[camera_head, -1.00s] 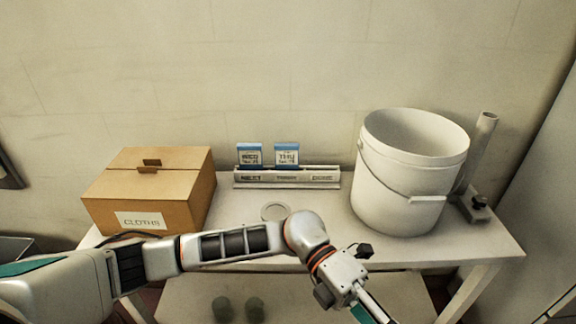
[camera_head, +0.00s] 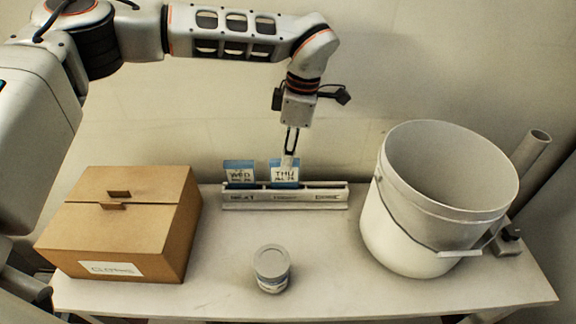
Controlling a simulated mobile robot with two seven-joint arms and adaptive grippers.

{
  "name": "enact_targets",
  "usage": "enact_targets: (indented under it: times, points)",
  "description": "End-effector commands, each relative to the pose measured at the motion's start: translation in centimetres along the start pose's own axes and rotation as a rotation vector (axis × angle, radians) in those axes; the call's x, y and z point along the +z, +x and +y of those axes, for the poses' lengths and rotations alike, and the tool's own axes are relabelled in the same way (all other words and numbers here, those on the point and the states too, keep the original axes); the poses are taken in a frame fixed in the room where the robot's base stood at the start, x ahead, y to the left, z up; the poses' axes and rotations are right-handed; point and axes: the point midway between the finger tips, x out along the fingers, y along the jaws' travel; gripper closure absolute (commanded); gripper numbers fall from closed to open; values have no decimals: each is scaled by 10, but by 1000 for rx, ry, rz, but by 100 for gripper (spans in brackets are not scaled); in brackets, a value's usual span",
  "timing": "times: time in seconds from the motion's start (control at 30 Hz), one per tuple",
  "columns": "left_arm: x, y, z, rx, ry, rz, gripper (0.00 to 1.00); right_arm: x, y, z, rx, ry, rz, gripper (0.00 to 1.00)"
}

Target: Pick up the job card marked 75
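Two job cards with blue edges stand side by side in a grey rack (camera_head: 335,196). The left card (camera_head: 239,175) reads WED and the right card (camera_head: 284,174) reads THU. The small print under each day is too small to read, so I cannot tell which is marked 75. My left gripper (camera_head: 290,154) points down from above, with its fingertips at the top of the THU card and overlapping it. I cannot tell whether the fingers are closed on it. The THU card still sits in the rack. My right gripper is not in view.
A cardboard box (camera_head: 150,215) with a label stands left on the white table. A white bucket (camera_head: 415,225) and an upright grey tube (camera_head: 531,150) stand right. A small lidded tin (camera_head: 271,272) stands at the front middle. A wall rises behind the rack.

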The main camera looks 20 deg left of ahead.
Motion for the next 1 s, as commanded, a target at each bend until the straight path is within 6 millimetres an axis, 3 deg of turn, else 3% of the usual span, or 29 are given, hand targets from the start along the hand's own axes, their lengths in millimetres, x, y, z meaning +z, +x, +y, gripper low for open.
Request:
enact_targets:
  times: [0.13, 0.37, 1.0]
  points:
    - [-10, 11, 11, 3, -91, 5, 76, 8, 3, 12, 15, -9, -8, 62]
    - [-12, 16, 11, -1, -105, 7, 76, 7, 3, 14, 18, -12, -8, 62]
    - [-12, 87, 6, 0, -103, 5, 76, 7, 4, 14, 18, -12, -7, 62]
